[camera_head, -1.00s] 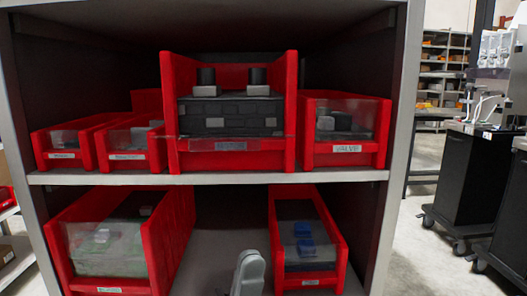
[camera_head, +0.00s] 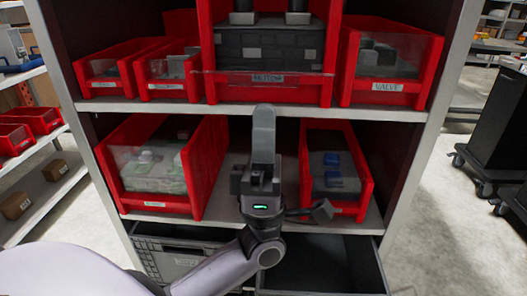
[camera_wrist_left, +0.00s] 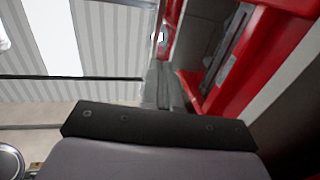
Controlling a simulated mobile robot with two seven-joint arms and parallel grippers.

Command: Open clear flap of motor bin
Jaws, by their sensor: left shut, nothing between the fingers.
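My left gripper (camera_head: 263,125) is shut and empty. Its fingers point up in front of the shelf edge, below the large middle bin and between the two lower bins. In the left wrist view the shut fingers (camera_wrist_left: 163,85) are beside a red bin wall (camera_wrist_left: 270,50). My right gripper is not in view.
The valve bin (camera_head: 388,70) has a clear front flap, upper right. Smaller red bins (camera_head: 110,72) stand upper left. A lower left bin (camera_head: 208,160) has a clear front; a lower right bin (camera_head: 366,160) holds blue parts.

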